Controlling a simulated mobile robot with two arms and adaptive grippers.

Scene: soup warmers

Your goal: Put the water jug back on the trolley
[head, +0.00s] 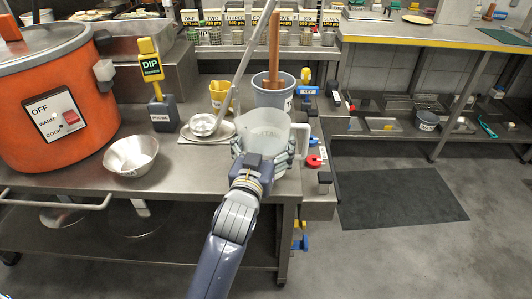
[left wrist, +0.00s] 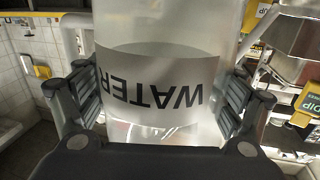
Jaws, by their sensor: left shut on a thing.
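The water jug (head: 266,122) is a translucent pitcher with a label and a handle on its right side. It looks upright at the right end of the steel table with caster wheels (head: 180,182), which may be the trolley. I cannot tell whether its base touches the top. My left gripper (head: 263,160) is shut around the jug body, one finger on each side. In the left wrist view the jug (left wrist: 155,50) fills the middle, its WATER lettering upside down, between the fingers of the gripper (left wrist: 158,105). My right gripper is not in view.
A grey bucket with brown handles (head: 273,92) stands just behind the jug. A ladle rests on a tray (head: 187,137) to its left. A metal bowl (head: 131,156), a DIP sign (head: 150,66) and an orange soup warmer (head: 40,95) stand further left. Open floor with a dark mat (head: 400,195) lies right.

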